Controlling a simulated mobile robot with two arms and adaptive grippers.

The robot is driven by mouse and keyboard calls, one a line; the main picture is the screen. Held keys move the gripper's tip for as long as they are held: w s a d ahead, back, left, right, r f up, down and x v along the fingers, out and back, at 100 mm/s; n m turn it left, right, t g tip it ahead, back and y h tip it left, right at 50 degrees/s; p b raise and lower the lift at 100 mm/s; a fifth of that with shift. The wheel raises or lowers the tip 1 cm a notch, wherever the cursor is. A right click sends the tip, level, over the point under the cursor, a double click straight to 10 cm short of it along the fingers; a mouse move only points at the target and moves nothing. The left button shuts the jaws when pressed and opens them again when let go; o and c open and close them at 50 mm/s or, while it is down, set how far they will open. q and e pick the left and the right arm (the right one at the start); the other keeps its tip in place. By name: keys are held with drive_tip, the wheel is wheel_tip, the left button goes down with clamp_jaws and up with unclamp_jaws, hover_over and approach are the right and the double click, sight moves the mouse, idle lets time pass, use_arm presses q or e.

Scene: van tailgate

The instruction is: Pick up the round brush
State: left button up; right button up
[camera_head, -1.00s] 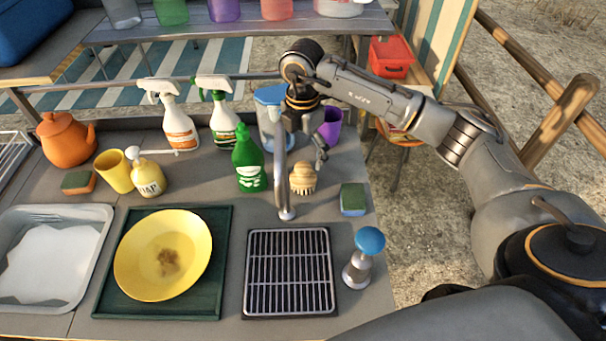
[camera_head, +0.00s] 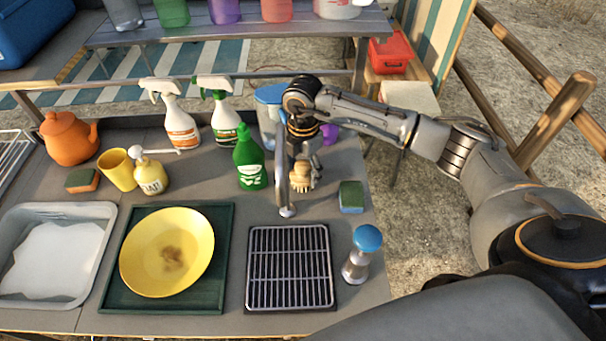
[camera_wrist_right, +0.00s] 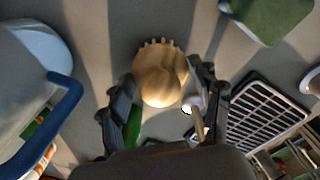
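The round brush (camera_head: 302,176), pale wood with a knob and bristles, stands on the grey counter behind the drying rack and beside the faucet. In the right wrist view the brush (camera_wrist_right: 160,75) lies ahead of and between the fingertips. My right gripper (camera_head: 304,157) is above the brush, pointing down, and partly hides it in the head view. In the wrist view its fingers (camera_wrist_right: 162,100) are spread apart on either side of the brush's knob, with gaps showing. My left gripper is not in view.
The faucet (camera_head: 282,170) stands close left of the brush, with a green soap bottle (camera_head: 249,162) beyond it. A sponge (camera_head: 351,197) lies to the right. A blue-lidded jug (camera_head: 268,112) and purple cup (camera_head: 330,133) stand behind. A blue-topped dispenser (camera_head: 362,255) is nearer.

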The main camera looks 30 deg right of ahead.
sight(304, 163)
drive_tip(key=c, duration=0.3)
drive_tip(key=shift+c, duration=0.2)
wheel_tip(304, 163, up, 10)
drive_tip(key=shift+f+b, duration=0.15)
drive_tip(key=shift+b, duration=0.9)
drive_tip(key=o, duration=0.5)
drive_tip(key=shift+c, duration=0.2)
drive_tip(key=c, duration=0.3)
